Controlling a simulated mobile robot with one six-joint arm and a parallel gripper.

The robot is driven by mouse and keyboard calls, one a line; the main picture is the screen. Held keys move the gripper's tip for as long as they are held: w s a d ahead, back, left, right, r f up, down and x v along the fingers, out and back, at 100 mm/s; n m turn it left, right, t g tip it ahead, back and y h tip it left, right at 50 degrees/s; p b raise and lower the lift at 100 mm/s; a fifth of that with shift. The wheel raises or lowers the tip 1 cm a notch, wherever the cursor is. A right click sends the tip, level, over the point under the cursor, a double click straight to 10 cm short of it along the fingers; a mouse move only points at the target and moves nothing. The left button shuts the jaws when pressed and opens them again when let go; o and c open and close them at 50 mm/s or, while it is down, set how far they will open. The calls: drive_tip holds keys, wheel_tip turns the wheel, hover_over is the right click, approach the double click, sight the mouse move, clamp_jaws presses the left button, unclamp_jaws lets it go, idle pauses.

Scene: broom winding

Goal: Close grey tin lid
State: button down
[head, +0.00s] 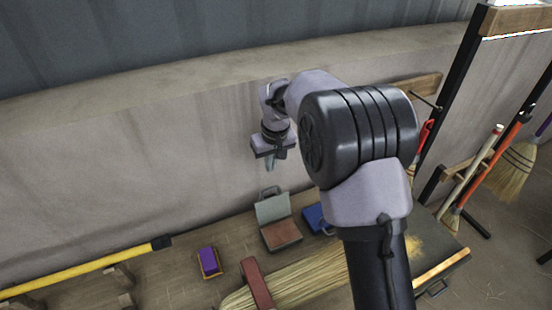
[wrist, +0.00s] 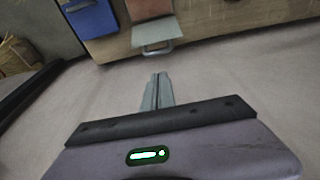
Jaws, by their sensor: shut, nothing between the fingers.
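The grey tin (head: 283,235) stands on the wooden bench, its brownish inside showing. Its grey lid (head: 272,208) is open and tilted back toward the wall, with a handle at its far edge. In the wrist view the tin (wrist: 148,9) is cut off by the top edge, and its lid (wrist: 153,32) lies ahead of the fingers. My gripper (head: 270,166) is above and behind the lid, near the wall, pointing down. Its fingers (wrist: 158,78) are shut, empty and apart from the lid.
A blue tin (head: 318,218) is right of the grey tin. A purple-topped block (head: 209,261) lies to its left. Broom bristles (head: 310,281) lie in front. The plaster wall (head: 150,160) is close behind; brooms hang at the right.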

drive_tip(key=b, duration=0.3)
hover_over(271, 202)
drive_tip(key=w+a, duration=0.1)
drive_tip(key=w, duration=0.2)
drive_tip(key=s+d+x, duration=0.1)
drive_tip(key=s+x, duration=0.1)
drive_tip(key=x, duration=0.7)
drive_tip(key=shift+w+a+f, duration=0.1)
drive_tip(key=shift+a+f, duration=0.05)
drive_tip(key=shift+f, duration=0.4)
